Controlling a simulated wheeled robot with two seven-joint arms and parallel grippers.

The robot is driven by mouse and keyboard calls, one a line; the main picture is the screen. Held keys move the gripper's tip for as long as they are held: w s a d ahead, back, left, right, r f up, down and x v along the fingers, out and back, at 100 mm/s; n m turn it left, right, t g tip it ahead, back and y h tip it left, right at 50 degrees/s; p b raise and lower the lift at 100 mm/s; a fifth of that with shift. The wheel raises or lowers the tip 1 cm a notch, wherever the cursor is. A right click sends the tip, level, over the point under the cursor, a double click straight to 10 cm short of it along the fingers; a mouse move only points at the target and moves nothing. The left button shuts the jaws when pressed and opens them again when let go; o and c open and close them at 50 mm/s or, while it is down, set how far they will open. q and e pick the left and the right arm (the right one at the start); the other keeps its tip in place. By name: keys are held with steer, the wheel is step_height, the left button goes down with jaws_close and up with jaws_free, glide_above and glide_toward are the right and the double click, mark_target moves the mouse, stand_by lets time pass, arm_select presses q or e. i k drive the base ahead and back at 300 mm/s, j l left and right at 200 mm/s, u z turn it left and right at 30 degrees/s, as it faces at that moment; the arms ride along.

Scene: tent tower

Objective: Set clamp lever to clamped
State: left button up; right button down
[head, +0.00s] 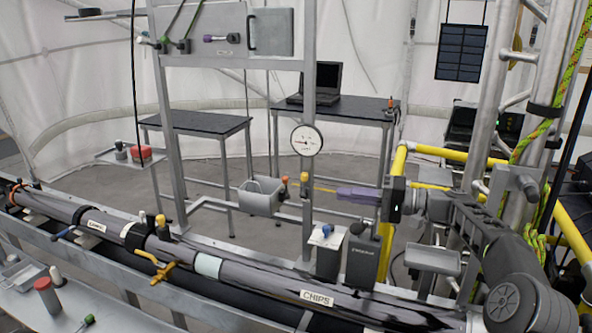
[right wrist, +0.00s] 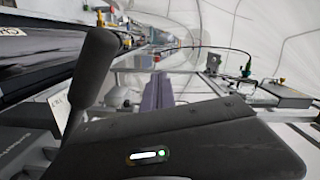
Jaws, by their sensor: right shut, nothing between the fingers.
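My right gripper (head: 338,194) reaches in from the right in the head view, its purple fingers closed together and pointing left, with nothing between them. In the right wrist view its fingers (right wrist: 156,95) point away from the camera. Below it stands a grey box (head: 364,262) with a short black lever (head: 358,228) on top. A black rod-like handle (right wrist: 92,80) stands close in the right wrist view; it may be that lever. The gripper is above and apart from it. The box's lettering is too small to read surely. My left gripper is not in view.
A long dark pipe (head: 240,272) runs along the front, with a blue lever (head: 62,232) and a yellow lever (head: 158,268). A gauge (head: 306,140) hangs on a post. Yellow rails (head: 440,152) are at right.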

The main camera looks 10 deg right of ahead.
mark_target(285, 180)
steer(key=i+l, duration=0.15)
steer(key=i, duration=0.4)
steer(key=i+l, duration=0.15)
steer(key=i, duration=0.4)
